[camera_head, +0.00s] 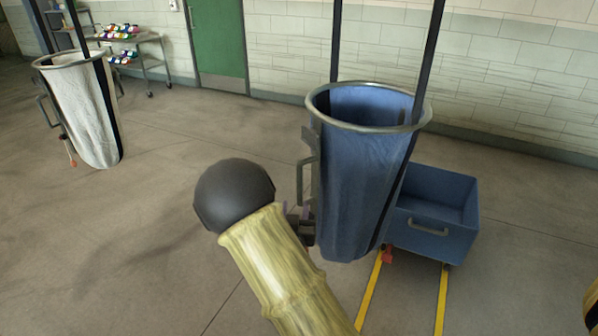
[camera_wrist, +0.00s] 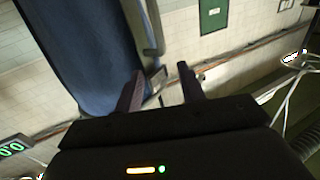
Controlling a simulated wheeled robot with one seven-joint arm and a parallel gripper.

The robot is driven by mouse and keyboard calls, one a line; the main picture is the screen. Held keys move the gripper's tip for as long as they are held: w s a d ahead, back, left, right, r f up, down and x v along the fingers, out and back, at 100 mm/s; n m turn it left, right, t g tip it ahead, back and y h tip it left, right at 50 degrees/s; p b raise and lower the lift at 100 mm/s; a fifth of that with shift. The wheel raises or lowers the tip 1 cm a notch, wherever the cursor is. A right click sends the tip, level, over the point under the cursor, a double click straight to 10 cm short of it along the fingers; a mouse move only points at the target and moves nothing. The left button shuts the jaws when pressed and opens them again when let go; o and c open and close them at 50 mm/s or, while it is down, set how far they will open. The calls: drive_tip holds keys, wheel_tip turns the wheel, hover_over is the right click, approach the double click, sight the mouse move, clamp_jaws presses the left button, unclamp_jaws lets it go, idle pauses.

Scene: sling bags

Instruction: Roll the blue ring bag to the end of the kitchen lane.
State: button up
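The blue ring bag (camera_head: 360,185) hangs upright by dark straps from a metal ring, right of centre in the head view. Its grey side handle (camera_head: 302,178) is on its left face. A red tag (camera_head: 387,256) shows at its bottom. My gripper (camera_head: 304,214) is beside the bag's left face, just below the handle, partly hidden by my arm. In the wrist view my gripper (camera_wrist: 161,88) has its two dark fingers apart. The bag (camera_wrist: 85,50) fills the left, and the handle (camera_wrist: 150,25) comes down close to the left finger. Contact cannot be told.
A blue bin (camera_head: 436,212) stands right behind the bag, above yellow floor lines (camera_head: 441,300). A white ring bag (camera_head: 85,110) hangs at the far left. A shelf cart (camera_head: 140,55) and green door (camera_head: 217,40) are at the back wall. The left floor is clear.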

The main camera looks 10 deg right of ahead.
sight(299, 174)
drive_tip(key=p+x, duration=0.5)
drive_tip(key=x, duration=1.2)
drive_tip(key=shift+w+d, duration=0.1)
drive_tip(key=shift+w, duration=0.05)
drive_tip(key=shift+c, duration=0.2)
clamp_jaws()
